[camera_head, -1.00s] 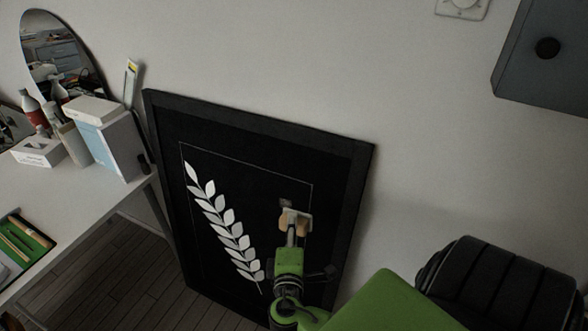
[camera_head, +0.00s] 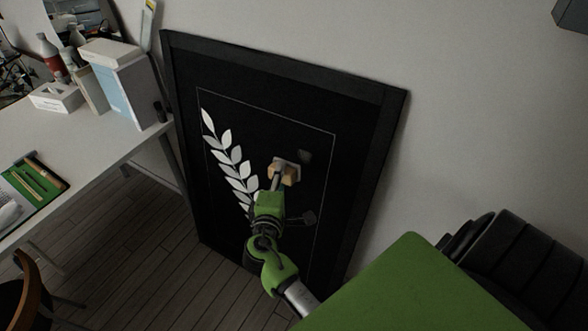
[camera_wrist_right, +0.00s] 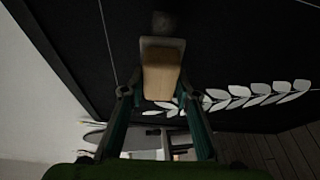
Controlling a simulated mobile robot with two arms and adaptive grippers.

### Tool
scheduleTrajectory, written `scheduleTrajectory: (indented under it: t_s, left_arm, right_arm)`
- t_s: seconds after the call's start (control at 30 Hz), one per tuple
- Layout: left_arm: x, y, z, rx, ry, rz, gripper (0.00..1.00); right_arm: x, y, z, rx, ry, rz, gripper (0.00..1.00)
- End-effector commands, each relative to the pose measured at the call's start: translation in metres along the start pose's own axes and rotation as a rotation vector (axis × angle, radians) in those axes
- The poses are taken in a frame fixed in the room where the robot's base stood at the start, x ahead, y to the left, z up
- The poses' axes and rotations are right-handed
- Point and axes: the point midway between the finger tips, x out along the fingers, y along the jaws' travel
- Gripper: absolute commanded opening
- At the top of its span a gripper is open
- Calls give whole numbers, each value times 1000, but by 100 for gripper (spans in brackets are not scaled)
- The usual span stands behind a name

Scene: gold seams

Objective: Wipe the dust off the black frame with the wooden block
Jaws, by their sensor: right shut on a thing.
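The black frame (camera_head: 375,150) leans against the wall, with a pale leaf sprig (camera_head: 237,168) on its dark panel. My right gripper (camera_head: 277,177) is in front of the panel, shut on the wooden block (camera_head: 290,174). In the right wrist view the block (camera_wrist_right: 160,75) sits between the fingertips of the right gripper (camera_wrist_right: 158,90), with a grey layer on its far side. The block is at or very close to the panel; contact cannot be told. A faint grey dust patch (camera_head: 305,156) lies just up and right of the block. My left gripper is out of view.
A white table (camera_head: 90,140) with boxes (camera_head: 118,85), bottles and a green tray (camera_head: 35,185) stands at left. A black padded object (camera_head: 520,265) is at lower right. A chair (camera_head: 32,295) shows at lower left. Wooden floor (camera_head: 150,240) is open between.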

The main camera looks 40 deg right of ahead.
Motion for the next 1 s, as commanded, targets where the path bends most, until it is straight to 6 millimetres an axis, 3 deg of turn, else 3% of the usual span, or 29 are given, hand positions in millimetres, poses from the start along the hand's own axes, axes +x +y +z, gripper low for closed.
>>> scheduleTrajectory:
  t_s: [0.27,0.8,1.0]
  left_arm:
    - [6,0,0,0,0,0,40]
    - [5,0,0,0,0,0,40]
    - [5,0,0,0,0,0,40]
  right_arm:
    - [6,-5,-8,-6,5,-5,11]
    - [52,-5,11,-6,5,-5,11]
    - [58,-6,14,-5,5,-6,11]
